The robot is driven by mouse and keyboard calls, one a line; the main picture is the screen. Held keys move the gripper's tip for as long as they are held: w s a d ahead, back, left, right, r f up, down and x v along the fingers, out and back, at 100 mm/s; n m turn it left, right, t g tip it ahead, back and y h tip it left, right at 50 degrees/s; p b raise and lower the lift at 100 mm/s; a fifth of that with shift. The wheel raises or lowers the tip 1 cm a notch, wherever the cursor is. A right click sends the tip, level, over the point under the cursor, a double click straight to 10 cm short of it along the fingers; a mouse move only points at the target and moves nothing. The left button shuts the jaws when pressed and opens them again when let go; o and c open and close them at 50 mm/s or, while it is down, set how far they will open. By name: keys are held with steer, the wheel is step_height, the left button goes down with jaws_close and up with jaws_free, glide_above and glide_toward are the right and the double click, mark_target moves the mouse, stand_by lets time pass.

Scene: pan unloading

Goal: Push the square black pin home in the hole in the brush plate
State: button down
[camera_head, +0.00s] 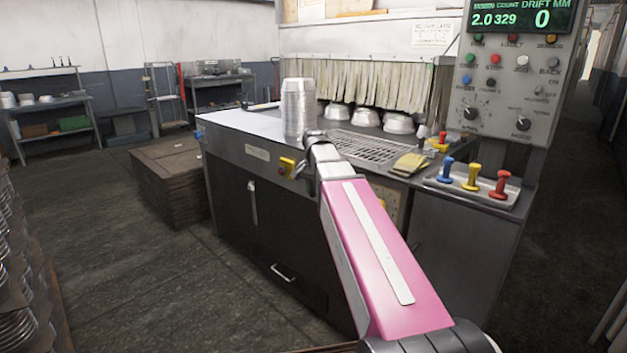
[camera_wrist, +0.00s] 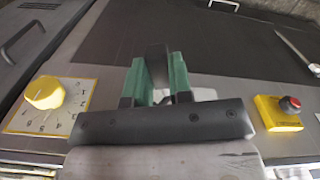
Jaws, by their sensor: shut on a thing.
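In the wrist view my gripper (camera_wrist: 158,76) has two green fingers shut on a dark, square-edged piece. It looks like the square black pin (camera_wrist: 157,58), and it stands up between the fingertips. Its lower part is hidden by the fingers. In the head view my arm reaches to the front edge of the machine's top, and its end covers the fingers and the pin. I cannot make out the brush plate or its hole in either view, so I cannot tell whether the pin touches it.
A stack of pans (camera_head: 298,108) stands just beyond my wrist. A grating (camera_head: 370,147) and upturned pans (camera_head: 398,123) lie behind. The machine front carries a yellow dial (camera_wrist: 45,92) and a red-button box (camera_wrist: 279,112).

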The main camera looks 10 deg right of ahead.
steer(key=w+m, duration=0.1)
steer(key=w+r+m, duration=0.1)
steer(key=w, duration=0.1)
steer(key=w+r+m, duration=0.1)
steer(key=shift+w+a+m, duration=0.15)
steer(key=shift+a+m, duration=0.15)
steer(key=shift+a, duration=0.05)
steer(key=shift+w+d, duration=0.1)
steer(key=shift+d, duration=0.05)
steer(key=shift+w+d, duration=0.55)
steer(key=shift+d, duration=0.2)
steer(key=shift+w+d, duration=0.55)
steer(key=shift+d, duration=0.2)
steer(key=shift+w+d, duration=0.8)
steer(key=shift+d, duration=0.35)
stand_by(1.3)
